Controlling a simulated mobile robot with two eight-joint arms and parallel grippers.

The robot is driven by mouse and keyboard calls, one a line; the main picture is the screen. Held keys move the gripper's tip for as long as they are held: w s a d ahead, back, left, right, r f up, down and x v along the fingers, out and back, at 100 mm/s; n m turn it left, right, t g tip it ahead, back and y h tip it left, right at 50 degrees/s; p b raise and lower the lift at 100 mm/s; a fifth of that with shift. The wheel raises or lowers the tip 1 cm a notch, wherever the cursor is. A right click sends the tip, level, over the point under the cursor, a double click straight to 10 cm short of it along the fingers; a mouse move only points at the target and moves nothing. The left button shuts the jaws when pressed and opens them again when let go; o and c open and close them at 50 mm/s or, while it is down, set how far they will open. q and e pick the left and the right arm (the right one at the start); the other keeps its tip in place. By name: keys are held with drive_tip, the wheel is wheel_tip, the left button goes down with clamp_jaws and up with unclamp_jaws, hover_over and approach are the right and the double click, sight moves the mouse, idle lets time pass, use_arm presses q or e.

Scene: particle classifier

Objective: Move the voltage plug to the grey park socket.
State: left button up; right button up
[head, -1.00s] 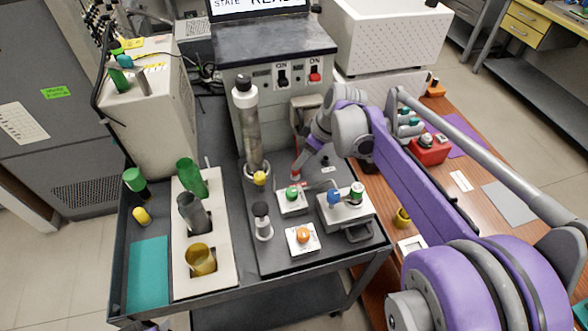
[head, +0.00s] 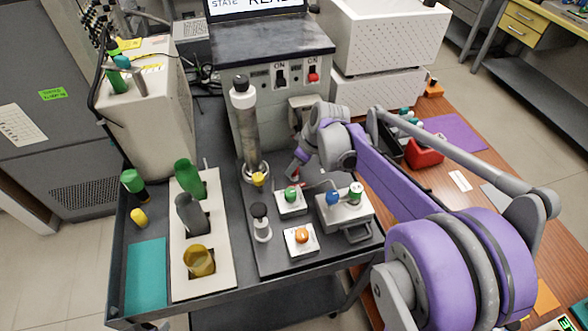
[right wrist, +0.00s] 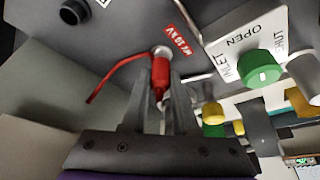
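The voltage plug (right wrist: 160,72) is red and stands in a round socket beside a red "10 kV" label in the right wrist view. A red cable curves off to its left. The two dark fingers of my right gripper (right wrist: 159,90) are on either side of the plug. I cannot tell if they press on it. In the head view my right gripper (head: 297,166) is low over the cart, behind the green-knob box, and hides most of the plug. A dark round socket (right wrist: 74,12) is at upper left in the wrist view; I cannot tell if it is the grey park socket. My left gripper is not in view.
A box with a green knob (right wrist: 259,69) marked OPEN and SHUT is right of the plug. On the cart are a tall metal column (head: 246,125), an orange-button box (head: 301,238) and a pale rack (head: 215,270). The grey cabinet (head: 266,108) stands behind.

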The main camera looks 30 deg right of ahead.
clamp_jaws()
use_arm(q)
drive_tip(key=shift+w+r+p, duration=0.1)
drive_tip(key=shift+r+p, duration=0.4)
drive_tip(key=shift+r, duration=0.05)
use_arm(e)
wheel_tip(320, 180, up, 10)
drive_tip(key=shift+r, duration=0.1)
